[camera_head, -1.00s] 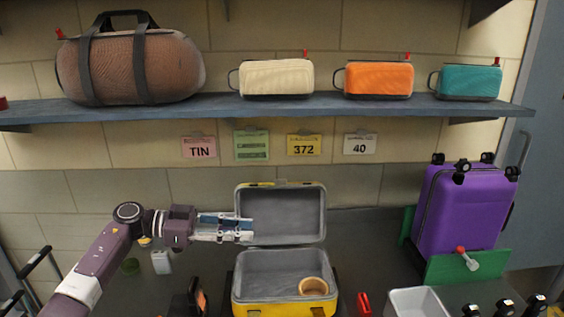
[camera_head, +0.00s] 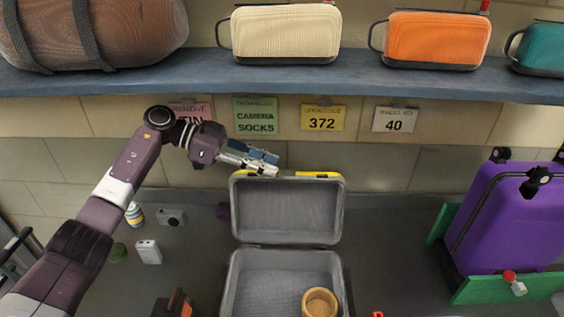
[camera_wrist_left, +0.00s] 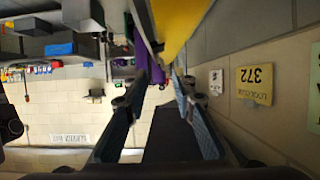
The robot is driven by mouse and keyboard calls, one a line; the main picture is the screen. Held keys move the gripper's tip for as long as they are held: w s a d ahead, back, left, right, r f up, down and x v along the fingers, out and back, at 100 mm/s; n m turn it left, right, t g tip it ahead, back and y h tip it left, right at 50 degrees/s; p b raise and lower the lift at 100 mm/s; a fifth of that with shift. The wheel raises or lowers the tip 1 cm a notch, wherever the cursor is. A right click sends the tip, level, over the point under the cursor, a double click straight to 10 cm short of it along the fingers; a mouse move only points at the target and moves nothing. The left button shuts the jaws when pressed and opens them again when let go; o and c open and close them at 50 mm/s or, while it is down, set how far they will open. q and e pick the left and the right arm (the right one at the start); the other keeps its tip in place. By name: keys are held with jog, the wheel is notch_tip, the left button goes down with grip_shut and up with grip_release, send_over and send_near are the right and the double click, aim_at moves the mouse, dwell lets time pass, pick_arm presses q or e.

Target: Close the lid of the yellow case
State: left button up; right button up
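The yellow case stands open on the counter, with its grey-lined base (camera_head: 285,270) at the lower middle of the head view. Its lid (camera_head: 287,210) stands raised at the back, with the inner side facing me and a yellow top rim. My left gripper (camera_head: 264,161) is just above the lid's top edge, near its left half. In the left wrist view its two fingers (camera_wrist_left: 157,95) are apart, with nothing clearly held between them. The lid's yellow shell (camera_wrist_left: 173,28) shows close to the fingertips there; contact cannot be told. My right gripper is not in view.
A round tan object (camera_head: 320,303) lies in the base. A purple suitcase (camera_head: 510,215) stands at the right on a green stand. A shelf (camera_head: 200,75) with several bags runs above; label cards (camera_head: 323,119) hang below it. Small items lie left of the case.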

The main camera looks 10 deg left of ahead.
pick_arm(q)
jog(key=x, duration=0.2)
jog(key=p+x, duration=0.1)
jog(key=shift+w+d+f, duration=0.1)
jog(key=shift+w+d, duration=0.2)
jog(key=shift+d, duration=0.05)
jog(key=shift+w+d+f, duration=0.1)
jog(key=shift+d+f, duration=0.05)
grip_shut()
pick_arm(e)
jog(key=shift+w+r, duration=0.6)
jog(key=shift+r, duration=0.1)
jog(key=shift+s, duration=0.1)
